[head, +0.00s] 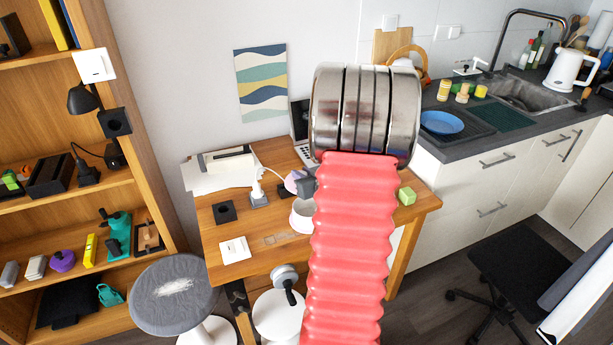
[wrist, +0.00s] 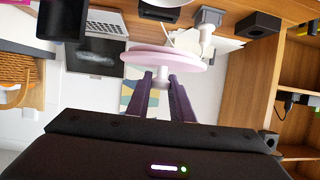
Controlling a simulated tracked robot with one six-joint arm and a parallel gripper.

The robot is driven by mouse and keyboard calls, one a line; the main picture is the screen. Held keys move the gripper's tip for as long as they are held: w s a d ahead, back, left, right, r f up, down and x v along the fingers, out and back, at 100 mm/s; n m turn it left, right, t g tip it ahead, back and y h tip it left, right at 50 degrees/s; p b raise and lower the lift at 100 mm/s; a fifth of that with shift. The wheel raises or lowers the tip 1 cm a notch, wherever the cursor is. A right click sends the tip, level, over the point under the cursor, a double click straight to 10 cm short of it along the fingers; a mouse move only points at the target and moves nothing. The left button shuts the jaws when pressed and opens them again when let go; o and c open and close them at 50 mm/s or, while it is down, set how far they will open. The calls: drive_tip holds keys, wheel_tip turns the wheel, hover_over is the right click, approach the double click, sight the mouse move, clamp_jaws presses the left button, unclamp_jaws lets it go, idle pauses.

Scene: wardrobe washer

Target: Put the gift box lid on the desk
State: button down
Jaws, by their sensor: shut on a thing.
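The gift box lid (wrist: 150,57) is a pale pink round disc with a knob, seen nearly edge-on in the wrist view. My gripper (wrist: 160,84) has its two dark purple fingers shut on the knob. In the head view the lid (head: 294,181) is a small lilac patch above the wooden desk (head: 274,221), beside my dark gripper (head: 308,183); my red arm hides much of both. I cannot tell the gap between lid and desk. A pale pink round container (head: 301,218), perhaps the gift box, shows on the desk, partly behind my arm.
A black square block (head: 224,212), a white switch plate (head: 235,250), a grey-white stand (head: 258,192), a laptop (head: 300,125) and a green cube (head: 407,196) are on the desk. A grey stool (head: 174,295) stands at front left. Bare wood shows near the desk's front.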

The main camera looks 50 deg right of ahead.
drive_tip(key=w+a+r+n+t+y, duration=0.1)
drive_tip(key=w+a, duration=0.7)
drive_tip(key=a, duration=0.3)
drive_tip(key=w+a+r+n+y, duration=0.2)
drive_tip(key=w+a, duration=0.6)
drive_tip(key=a, duration=0.4)
drive_tip(key=w+a+n+y, duration=0.2)
drive_tip(key=a+y, duration=0.1)
drive_tip(key=a, duration=2.2)
drive_tip(key=shift+w+r, duration=0.25)
drive_tip(key=shift+r, duration=0.05)
